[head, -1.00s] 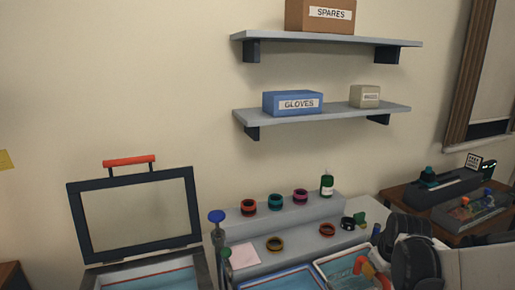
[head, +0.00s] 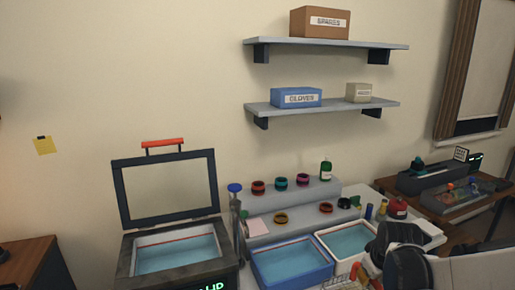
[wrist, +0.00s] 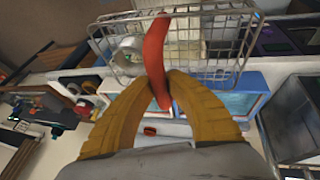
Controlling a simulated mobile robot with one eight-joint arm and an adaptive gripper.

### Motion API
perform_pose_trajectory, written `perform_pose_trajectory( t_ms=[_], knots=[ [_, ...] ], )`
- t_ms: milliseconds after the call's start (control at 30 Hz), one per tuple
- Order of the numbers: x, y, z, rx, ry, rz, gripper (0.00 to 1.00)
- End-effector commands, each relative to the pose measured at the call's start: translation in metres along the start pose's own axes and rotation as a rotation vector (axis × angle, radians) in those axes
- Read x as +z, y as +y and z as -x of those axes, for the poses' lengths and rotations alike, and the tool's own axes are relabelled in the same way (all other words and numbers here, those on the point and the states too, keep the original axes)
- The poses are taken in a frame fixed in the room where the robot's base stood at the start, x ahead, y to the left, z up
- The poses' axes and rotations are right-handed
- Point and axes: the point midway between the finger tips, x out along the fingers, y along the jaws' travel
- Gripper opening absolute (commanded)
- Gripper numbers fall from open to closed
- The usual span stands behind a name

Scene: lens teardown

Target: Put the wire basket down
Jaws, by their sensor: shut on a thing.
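The wire basket (wrist: 190,40) hangs from its red handle (wrist: 158,50) at the top of the wrist view. A pale ring-shaped part (wrist: 128,55) lies inside it. My gripper (wrist: 170,82) has its yellow fingers shut on the handle. In the head view the basket (head: 342,281) shows only partly at the bottom edge, in front of the white tray (head: 322,240). The basket's underside is hidden, so I cannot tell how high it is.
A blue tray (head: 258,268) of liquid stands beside the white one. An open-lidded tank (head: 130,262) with liquid is at the left. A grey stepped rack (head: 310,195) holds several coloured rings and a green bottle (head: 326,170). A red bottle (head: 397,209) stands at the right.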

Motion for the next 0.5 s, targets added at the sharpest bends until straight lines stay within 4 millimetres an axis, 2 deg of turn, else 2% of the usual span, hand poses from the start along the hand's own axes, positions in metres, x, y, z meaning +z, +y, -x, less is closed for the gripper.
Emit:
perform_pose_trajectory(
  t_ms=[267,500],
  knots=[
    [0.004,-0.048,-0.012,0.036,-0.024,-0.087,0.00],
    [0.016,-0.105,-0.021,0.092,-0.061,-0.223,0.00]
  ],
)
